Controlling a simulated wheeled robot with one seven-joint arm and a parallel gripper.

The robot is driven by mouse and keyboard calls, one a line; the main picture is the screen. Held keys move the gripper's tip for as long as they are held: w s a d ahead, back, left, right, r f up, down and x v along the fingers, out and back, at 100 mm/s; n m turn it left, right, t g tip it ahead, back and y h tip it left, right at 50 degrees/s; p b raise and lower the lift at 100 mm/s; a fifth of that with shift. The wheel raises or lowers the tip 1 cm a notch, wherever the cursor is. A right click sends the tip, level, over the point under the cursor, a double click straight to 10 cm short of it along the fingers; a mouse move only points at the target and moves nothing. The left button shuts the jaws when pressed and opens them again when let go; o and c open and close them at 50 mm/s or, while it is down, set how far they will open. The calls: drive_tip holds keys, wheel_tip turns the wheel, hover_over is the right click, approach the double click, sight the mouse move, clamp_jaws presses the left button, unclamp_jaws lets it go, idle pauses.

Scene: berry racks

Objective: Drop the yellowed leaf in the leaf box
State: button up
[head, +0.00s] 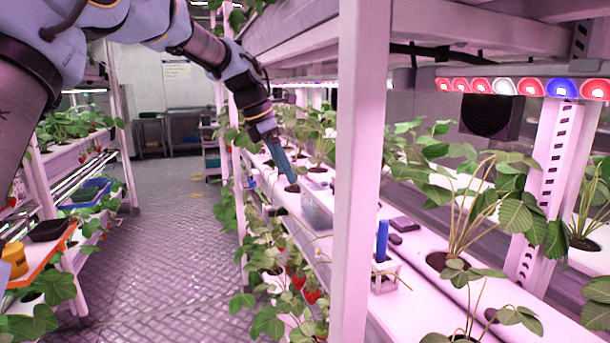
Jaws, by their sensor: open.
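My gripper (285,165) reaches over the white growing channel of the right-hand rack, pointing down. Its bluish fingers are open, seen nearly edge-on, with their tips close to a dark planting hole (292,188). I cannot make out a leaf between them. A greyish, see-through open box (317,214) stands on the rack just right of and nearer than the fingertips; it may be the leaf box, but no label shows. I cannot pick out a yellowed leaf among the green ones.
A white upright post (358,180) stands in front of the channel. Nearer on the rack is a blue stick-like tool (382,240) in a white holder (384,275). Strawberry plants (465,200) crowd the right. The aisle floor (165,240) is clear.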

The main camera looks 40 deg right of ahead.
drive_tip(key=shift+w+a+b, duration=0.15)
drive_tip(key=shift+w+a, duration=0.1)
drive_tip(key=shift+a, duration=0.45)
drive_tip(key=shift+w+a+b, duration=0.15)
drive_tip(key=shift+w+a, duration=0.15)
drive_tip(key=shift+a, duration=0.4)
drive_tip(key=shift+w+a+b, duration=0.15)
drive_tip(key=shift+w+a, duration=0.1)
drive_tip(key=shift+a, duration=0.45)
